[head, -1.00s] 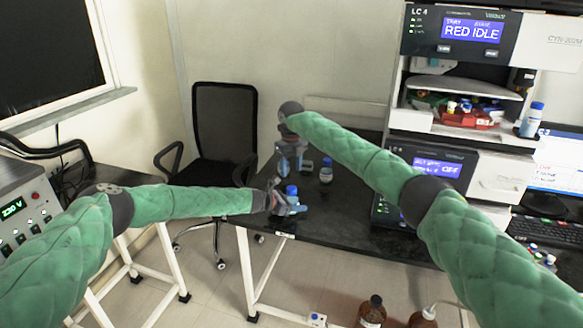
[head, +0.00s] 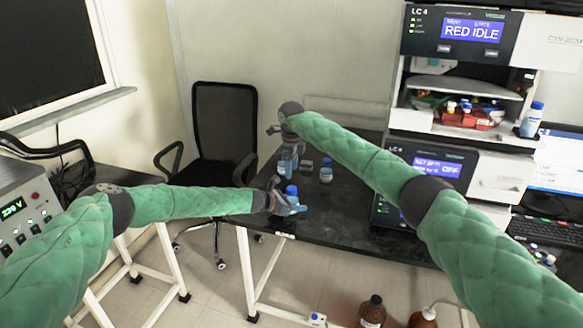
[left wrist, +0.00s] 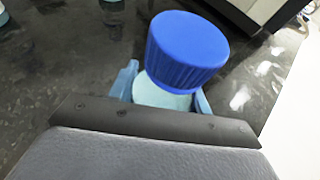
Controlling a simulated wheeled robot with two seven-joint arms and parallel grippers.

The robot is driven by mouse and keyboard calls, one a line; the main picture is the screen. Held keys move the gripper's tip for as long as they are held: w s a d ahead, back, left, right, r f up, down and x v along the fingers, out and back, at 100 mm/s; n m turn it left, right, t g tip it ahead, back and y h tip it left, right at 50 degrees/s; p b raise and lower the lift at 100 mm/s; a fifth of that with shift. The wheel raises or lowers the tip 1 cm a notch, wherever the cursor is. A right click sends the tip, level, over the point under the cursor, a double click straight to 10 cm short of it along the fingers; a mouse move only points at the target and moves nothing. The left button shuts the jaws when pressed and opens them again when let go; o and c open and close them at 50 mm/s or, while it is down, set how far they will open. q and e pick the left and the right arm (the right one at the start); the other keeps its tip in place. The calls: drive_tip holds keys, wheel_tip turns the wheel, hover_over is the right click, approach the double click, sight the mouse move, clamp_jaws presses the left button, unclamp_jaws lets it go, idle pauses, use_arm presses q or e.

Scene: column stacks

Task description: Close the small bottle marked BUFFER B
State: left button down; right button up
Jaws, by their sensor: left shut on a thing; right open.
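A small bottle with a ribbed blue cap (head: 291,190) stands near the front left edge of the black bench. My left gripper (head: 291,208) is shut on this bottle, light blue fingers on either side. In the left wrist view the blue cap (left wrist: 187,48) sits over the pale bottle body (left wrist: 160,97); how tightly it is seated cannot be told. No label is readable, so I cannot tell whether it is BUFFER B. My right gripper (head: 287,160) is open farther back, apart from the held bottle; its fingers are small and unclear.
Another blue-capped bottle (head: 326,173) stands behind and right of the held one. A small grey object (head: 306,165) lies beside it. The instrument stack (head: 425,165) bounds the bench at right. A black chair (head: 222,130) is behind left. The bench front is clear.

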sight(291, 188)
drive_tip(key=shift+f, duration=3.95)
drive_tip(key=shift+c, duration=0.2)
drive_tip(key=c, duration=1)
drive_tip(key=shift+o, duration=0.2)
drive_tip(key=m, duration=0.7)
drive_tip(key=o, duration=1.2)
drive_tip(key=shift+c, duration=0.2)
wheel_tip(291, 188, up, 12)
drive_tip(key=shift+f, duration=0.1)
